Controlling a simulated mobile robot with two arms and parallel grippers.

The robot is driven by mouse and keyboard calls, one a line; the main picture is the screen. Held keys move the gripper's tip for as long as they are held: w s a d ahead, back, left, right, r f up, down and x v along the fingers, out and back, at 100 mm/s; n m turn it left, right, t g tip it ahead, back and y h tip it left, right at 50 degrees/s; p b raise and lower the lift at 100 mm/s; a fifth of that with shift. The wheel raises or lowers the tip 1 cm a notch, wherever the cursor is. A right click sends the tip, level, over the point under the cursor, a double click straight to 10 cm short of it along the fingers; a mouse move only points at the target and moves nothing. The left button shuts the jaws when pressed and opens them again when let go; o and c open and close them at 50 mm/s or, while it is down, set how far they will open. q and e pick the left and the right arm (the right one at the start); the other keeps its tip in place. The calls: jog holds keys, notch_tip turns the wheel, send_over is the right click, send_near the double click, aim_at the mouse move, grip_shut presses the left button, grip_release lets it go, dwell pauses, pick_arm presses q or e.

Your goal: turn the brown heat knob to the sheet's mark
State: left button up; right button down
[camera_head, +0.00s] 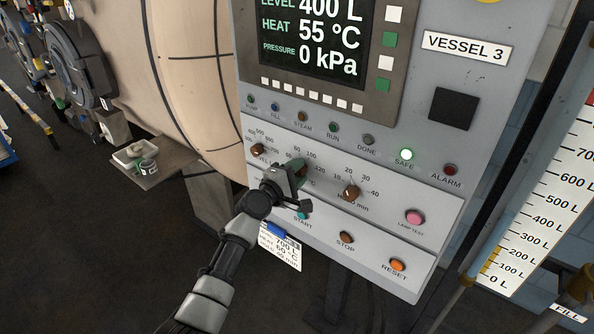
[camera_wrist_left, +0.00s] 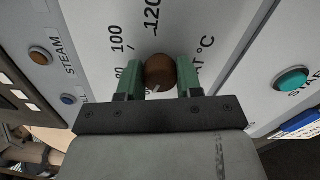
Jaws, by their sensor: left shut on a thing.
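The brown heat knob (camera_wrist_left: 160,71) sits between the green fingers of my left gripper (camera_wrist_left: 159,82) in the left wrist view. The gripper is shut on it. A pale pointer line shows on the knob's near side, and scale numbers 100 and 120 are readable beside it. In the head view my left gripper (camera_head: 295,175) is at the middle dial of the panel and largely hides the knob. The sheet (camera_head: 281,249) hangs below the panel under a blue clip, showing 700 and a heat line that looks like 60 °C. My right gripper is not in view.
The display (camera_head: 318,38) reads heat 55 °C and 0 kPa. A level knob (camera_head: 258,150) and a minutes knob (camera_head: 351,193) flank the heat dial. Start (camera_head: 303,215), stop (camera_head: 346,238) and reset (camera_head: 397,265) buttons lie below. The safe lamp (camera_head: 405,168) glows green.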

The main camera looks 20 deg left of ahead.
pick_arm(q)
jog(key=shift+f, duration=0.1)
dwell(0.5)
jog(key=o, duration=0.9)
jog(key=shift+s, duration=0.15)
jog(key=v, duration=1)
jog(key=shift+s+a+b, duration=0.15)
jog(key=shift+s+b, duration=0.1)
jog(key=shift+b, duration=0.15)
